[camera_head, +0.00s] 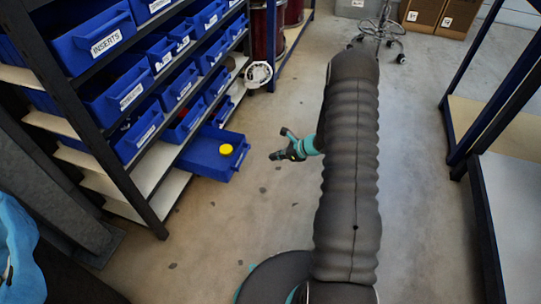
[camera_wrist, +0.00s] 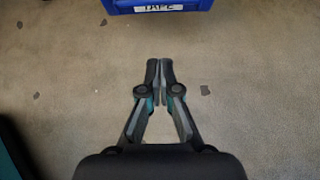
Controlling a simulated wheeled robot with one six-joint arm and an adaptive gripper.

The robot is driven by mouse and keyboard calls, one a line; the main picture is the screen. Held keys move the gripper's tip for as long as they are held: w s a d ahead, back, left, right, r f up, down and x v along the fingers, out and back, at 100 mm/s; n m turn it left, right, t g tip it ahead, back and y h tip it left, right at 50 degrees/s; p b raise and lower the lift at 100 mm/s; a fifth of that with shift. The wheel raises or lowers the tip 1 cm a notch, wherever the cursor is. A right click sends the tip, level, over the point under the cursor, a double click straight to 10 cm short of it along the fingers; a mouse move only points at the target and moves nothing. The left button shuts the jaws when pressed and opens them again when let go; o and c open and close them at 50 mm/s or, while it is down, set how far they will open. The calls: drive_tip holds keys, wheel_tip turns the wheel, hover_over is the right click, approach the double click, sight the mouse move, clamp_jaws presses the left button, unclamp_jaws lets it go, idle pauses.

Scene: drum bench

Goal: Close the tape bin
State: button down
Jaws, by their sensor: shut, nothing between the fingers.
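The tape bin (camera_head: 207,160) is a blue drawer-like bin low on the shelf at the left. It sticks out from the shelf over the floor, and a yellow round item (camera_head: 226,149) lies in it. In the wrist view the bin's front (camera_wrist: 195,6) with a white label reading TAPE shows at the top edge; the rest is out of frame. My gripper (camera_wrist: 160,62) is shut and empty, pointing toward the bin front with a gap of floor between in the picture. In the head view my gripper (camera_head: 276,156) is right of the bin, apart from it.
Blue bins, one labelled INSERTS (camera_head: 100,43), fill the shelf rack (camera_head: 88,128) above. A white round object (camera_head: 259,74) is near the rack's far end. A wheeled stool (camera_head: 381,27) and cardboard boxes (camera_head: 437,15) stand at the back. The concrete floor around my gripper is clear.

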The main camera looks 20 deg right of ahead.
drive_tip(key=w+a+f, duration=0.4)
drive_tip(key=w+a, duration=0.2)
drive_tip(key=a, duration=0.2)
drive_tip(key=shift+a+f, duration=0.15)
